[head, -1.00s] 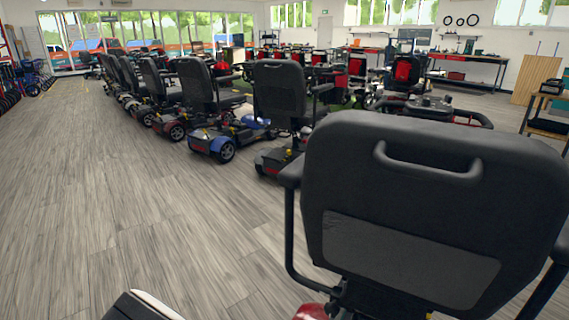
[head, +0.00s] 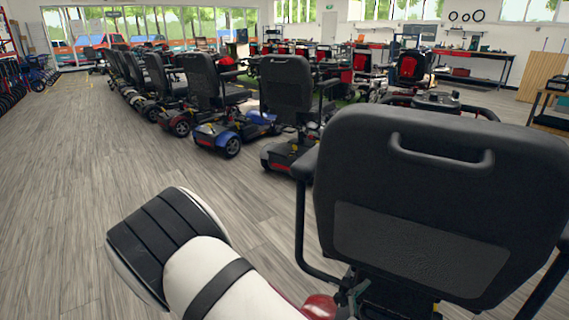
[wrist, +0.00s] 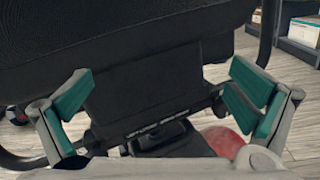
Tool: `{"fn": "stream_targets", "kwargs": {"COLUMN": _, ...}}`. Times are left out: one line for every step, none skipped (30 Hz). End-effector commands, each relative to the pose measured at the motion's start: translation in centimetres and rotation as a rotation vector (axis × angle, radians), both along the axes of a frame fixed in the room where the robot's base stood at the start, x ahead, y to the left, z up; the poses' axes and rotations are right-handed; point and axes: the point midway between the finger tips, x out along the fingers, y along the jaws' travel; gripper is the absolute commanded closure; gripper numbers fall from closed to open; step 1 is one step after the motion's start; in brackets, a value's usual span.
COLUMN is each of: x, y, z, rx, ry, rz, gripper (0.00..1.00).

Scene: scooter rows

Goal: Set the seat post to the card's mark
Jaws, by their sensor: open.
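The near scooter's black seat back (head: 400,240), with a moulded handle slot, fills the right of the head view. It also spans the top of the wrist view (wrist: 60,55). Below it in the wrist view are a black panel and a dark bracket (wrist: 165,137); I cannot tell the seat post apart there. A red rounded body part (wrist: 222,141) lies to the right of the bracket. My gripper (wrist: 161,68) is open, its teal-padded fingers apart on either side of the black panel, holding nothing. In the head view only a small part shows below the seat back. I see no card or mark.
Black armrest tubes flank the seat back. A row of scooters, including a blue one (head: 228,137), recedes to the left. Grey wood floor (head: 60,180) is open at left. A shelf with boxes (wrist: 302,30) stands at the wrist view's upper right.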

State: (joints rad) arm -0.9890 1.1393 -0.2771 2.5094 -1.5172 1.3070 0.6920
Motion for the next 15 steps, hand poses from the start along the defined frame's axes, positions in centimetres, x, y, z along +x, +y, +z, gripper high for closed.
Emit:
{"fn": "stream_targets", "kwargs": {"x": -0.2, "y": -0.4, "z": 1.0, "rx": 0.030, "ry": -0.027, "rz": -0.050, "gripper": 0.00}}
{"fn": "stream_targets", "kwargs": {"x": -0.4, "y": -0.7, "z": 1.6, "rx": 0.046, "ry": -0.043, "rz": -0.082, "gripper": 0.00}}
{"fn": "stream_targets", "kwargs": {"x": -0.8, "y": -1.2, "z": 2.4, "rx": 0.069, "ry": -0.065, "rz": -0.128, "gripper": 0.00}}
{"fn": "stream_targets", "kwargs": {"x": -1.1, "y": -1.5, "z": 3.0, "rx": 0.087, "ry": -0.081, "rz": -0.165, "gripper": 0.00}}
{"fn": "stream_targets", "kwargs": {"x": -1.4, "y": -1.8, "z": 3.6, "rx": 0.105, "ry": -0.097, "rz": -0.200, "gripper": 0.00}}
{"fn": "stream_targets", "kwargs": {"x": -1.8, "y": -2.3, "z": 4.3, "rx": 0.125, "ry": -0.116, "rz": -0.244, "gripper": 0.00}}
{"fn": "stream_targets", "kwargs": {"x": -2.1, "y": -2.6, "z": 4.8, "rx": 0.140, "ry": -0.128, "rz": -0.275, "gripper": 0.00}}
{"fn": "stream_targets", "kwargs": {"x": -2.4, "y": -2.8, "z": 5.3, "rx": 0.157, "ry": -0.141, "rz": -0.306, "gripper": 0.00}}
{"fn": "stream_targets", "kwargs": {"x": -2.9, "y": -3.2, "z": 5.9, "rx": 0.177, "ry": -0.156, "rz": -0.346, "gripper": 0.00}}
{"fn": "stream_targets", "kwargs": {"x": -3.2, "y": -3.4, "z": 6.3, "rx": 0.191, "ry": -0.167, "rz": -0.376, "gripper": 0.00}}
{"fn": "stream_targets", "kwargs": {"x": -3.5, "y": -3.7, "z": 6.7, "rx": 0.206, "ry": -0.177, "rz": -0.404, "gripper": 0.00}}
{"fn": "stream_targets", "kwargs": {"x": -4.0, "y": -4.0, "z": 7.2, "rx": 0.227, "ry": -0.192, "rz": -0.442, "gripper": 0.00}}
{"fn": "stream_targets", "kwargs": {"x": -4.4, "y": -4.2, "z": 7.6, "rx": 0.242, "ry": -0.202, "rz": -0.472, "gripper": 0.00}}
{"fn": "stream_targets", "kwargs": {"x": -4.7, "y": -4.5, "z": 8.0, "rx": 0.258, "ry": -0.212, "rz": -0.500, "gripper": 0.00}}
{"fn": "stream_targets", "kwargs": {"x": -5.2, "y": -4.8, "z": 8.5, "rx": 0.279, "ry": -0.226, "rz": -0.538, "gripper": 0.00}}
